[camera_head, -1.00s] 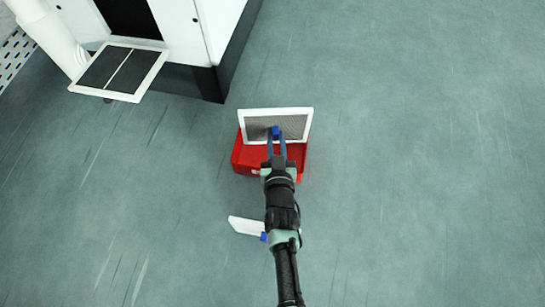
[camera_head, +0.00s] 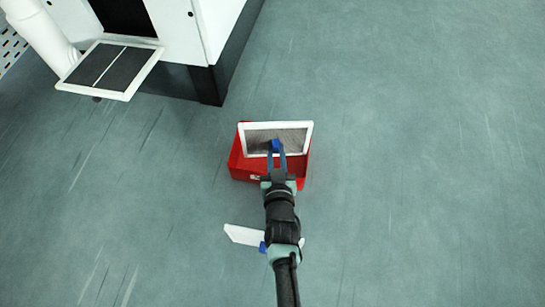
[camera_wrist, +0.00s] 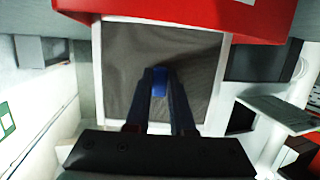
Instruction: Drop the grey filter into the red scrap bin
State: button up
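The grey filter (camera_head: 293,139), a dark grey mesh panel in a white frame, stands tilted over the far part of the red scrap bin (camera_head: 235,165). My gripper (camera_head: 276,147) is shut on the blue tab on its face. In the wrist view the mesh of the filter (camera_wrist: 125,60) fills the middle, and both fingers (camera_wrist: 159,82) close around the blue tab. The red bin (camera_wrist: 195,9) crosses the top there. The lower edge of the filter appears within the bin's outline; whether it touches the bin is hidden. My arm covers part of the bin's near side.
A white cabinet (camera_head: 175,30) stands at the upper left, with a dark two-panel framed tray (camera_head: 110,70) in front of its opening. A white panel (camera_head: 242,235) with a blue part lies near my arm. The floor to the right is clear.

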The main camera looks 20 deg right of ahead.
jog(key=o, duration=0.6)
jog(key=shift+c, duration=0.2)
jog(key=shift+r, duration=0.1)
notch_tip(320, 180, up, 10)
jog(key=p, duration=0.9)
jog(key=shift+p, duration=0.35)
